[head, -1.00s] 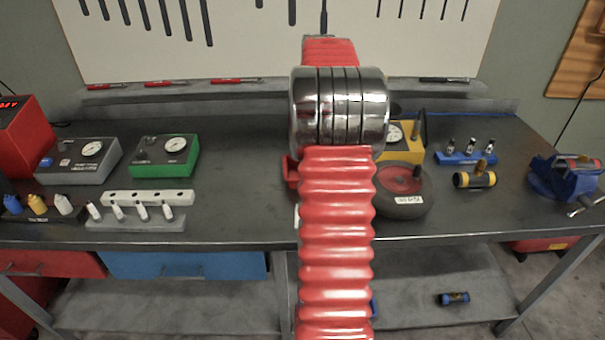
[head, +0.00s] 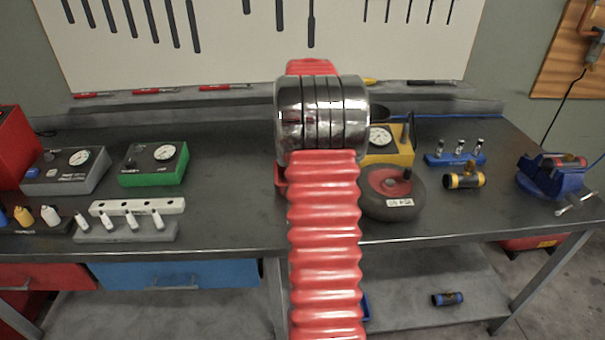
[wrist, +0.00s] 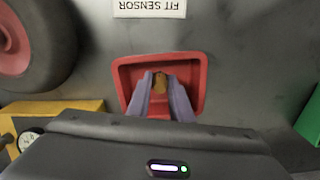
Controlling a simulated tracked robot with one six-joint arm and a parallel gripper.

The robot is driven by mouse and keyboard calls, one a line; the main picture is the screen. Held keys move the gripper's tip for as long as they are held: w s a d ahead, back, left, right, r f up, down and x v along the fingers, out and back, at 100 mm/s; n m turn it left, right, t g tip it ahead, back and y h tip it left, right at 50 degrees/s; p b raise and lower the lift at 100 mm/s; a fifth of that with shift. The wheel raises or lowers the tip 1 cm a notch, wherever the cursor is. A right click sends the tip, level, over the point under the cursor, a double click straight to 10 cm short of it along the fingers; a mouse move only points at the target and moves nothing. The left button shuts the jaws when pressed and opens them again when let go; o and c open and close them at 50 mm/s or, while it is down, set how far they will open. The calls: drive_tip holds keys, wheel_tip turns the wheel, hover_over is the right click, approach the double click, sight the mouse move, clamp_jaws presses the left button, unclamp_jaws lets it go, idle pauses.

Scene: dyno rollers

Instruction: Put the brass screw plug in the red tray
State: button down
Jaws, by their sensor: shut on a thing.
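In the wrist view my gripper (wrist: 160,78) is shut on the brass screw plug (wrist: 160,84), which shows as a small brownish-gold piece between the two grey-violet fingers. The fingertips and plug lie over the inside of the red tray (wrist: 198,66). I cannot tell whether the plug touches the tray floor. In the head view my red ribbed arm hides the gripper and the plug. Only a small red edge of the tray (head: 281,178) shows left of the arm.
A white FIT SENSOR label (wrist: 150,8) lies beside the tray. A wheel (head: 392,194) and a yellow gauge box (head: 398,152) stand close to its right in the head view. A green gauge box (head: 153,165) stands left, with bare bench between.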

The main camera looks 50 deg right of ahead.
drive_tip(key=shift+f, duration=1.85)
drive_tip(key=c, duration=1.6)
unclamp_jaws()
drive_tip(key=shift+f, duration=0.1)
wheel_tip(320, 180, up, 12)
drive_tip(key=shift+f, duration=0.1)
drive_tip(key=shift+r, duration=0.25)
